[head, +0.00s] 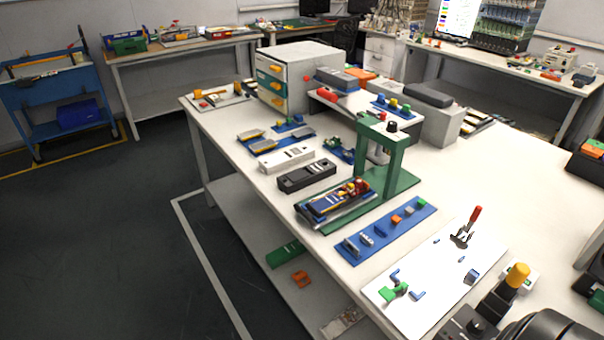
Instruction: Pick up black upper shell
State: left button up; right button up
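The black shell (306,176) lies flat on the white workbench (262,183), near its left edge, with small cut-outs along its top. A white shell (287,159) of similar shape lies just behind it. In front of the black shell is a green press (383,165) with a fixture (337,201) at its base, holding an assembly with coloured parts. Neither of my grippers can be made out in the head view, and nothing is touching the black shell.
A blue mat (385,232) with small parts and a white board (430,290) with a red-handled clamp (467,226) lie nearer. A blue tray (276,139) and a drawer cabinet (291,75) stand behind. The floor left of the bench is clear.

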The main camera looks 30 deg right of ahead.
aim_at(293, 181)
jog(key=i+z, duration=0.1)
jog(key=z, duration=2.05)
jog(key=j+z, duration=0.5)
jog(key=j, duration=0.25)
jog(key=j+z, duration=0.45)
jog(key=j, duration=0.3)
